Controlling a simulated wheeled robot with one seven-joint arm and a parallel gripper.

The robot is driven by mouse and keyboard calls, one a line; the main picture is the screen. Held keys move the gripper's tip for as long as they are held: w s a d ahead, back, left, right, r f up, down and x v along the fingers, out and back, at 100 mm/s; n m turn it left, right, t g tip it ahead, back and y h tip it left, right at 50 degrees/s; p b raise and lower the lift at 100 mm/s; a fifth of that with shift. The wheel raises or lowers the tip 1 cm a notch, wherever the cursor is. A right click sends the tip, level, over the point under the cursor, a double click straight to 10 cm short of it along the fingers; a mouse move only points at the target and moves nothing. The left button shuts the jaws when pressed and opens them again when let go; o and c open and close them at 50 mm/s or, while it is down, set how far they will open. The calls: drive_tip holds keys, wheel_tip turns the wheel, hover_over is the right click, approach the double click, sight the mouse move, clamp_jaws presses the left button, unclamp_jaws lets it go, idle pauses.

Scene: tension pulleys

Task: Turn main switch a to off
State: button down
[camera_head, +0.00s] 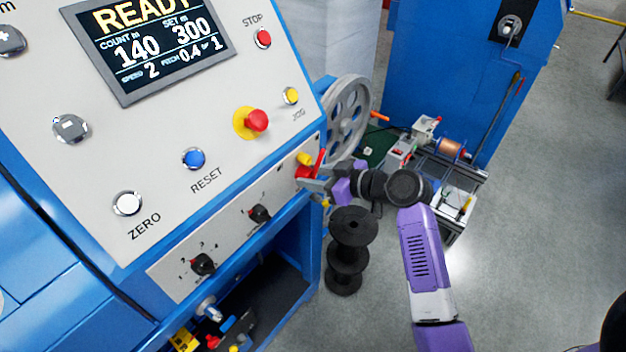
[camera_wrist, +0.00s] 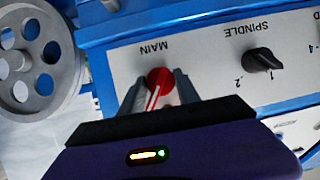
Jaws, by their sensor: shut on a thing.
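The main switch (camera_wrist: 160,83) is a round red knob under the label MAIN on the grey lower panel (camera_wrist: 215,50). In the wrist view, my gripper (camera_wrist: 159,93) has a finger on each side of the knob and is shut on it. A pale line on the knob runs slightly tilted in that view. In the head view, my gripper (camera_head: 322,184) reaches in from the right to the panel's right end, where the red switch (camera_head: 303,172) shows only in part. A red lever-like piece and a yellow part stick out there. Any on or off marks are hidden.
Black rotary knobs (camera_head: 260,214) sit left of the switch, with the SPINDLE knob (camera_wrist: 262,60) nearest. A red emergency button (camera_head: 257,121) is above. A grey pulley wheel (camera_head: 347,115) stands just behind the panel's right edge. Black spools (camera_head: 352,228) stand below my arm.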

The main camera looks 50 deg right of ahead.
drive_tip(key=n+h+b, duration=0.1)
drive_tip(key=b, duration=0.1)
drive_tip(key=n+h+b, duration=0.2)
drive_tip(key=n+b, duration=0.1)
drive_tip(key=shift+a+f+b, duration=0.25)
drive_tip(key=shift+f+b, duration=0.05)
drive_tip(key=shift+b, duration=0.05)
drive_tip(key=n+h+b, duration=0.2)
drive_tip(key=n+b, duration=0.1)
drive_tip(key=shift+r+t+b, duration=0.1)
drive_tip(key=shift+t+b, duration=0.25)
drive_tip(key=shift+t, duration=0.05)
drive_tip(key=shift+n, duration=0.4)
drive_tip(key=c, duration=0.9)
unclamp_jaws()
drive_tip(key=shift+r, duration=0.1)
drive_tip(key=shift+v, duration=4)
drive_tip(key=shift+a, duration=0.1)
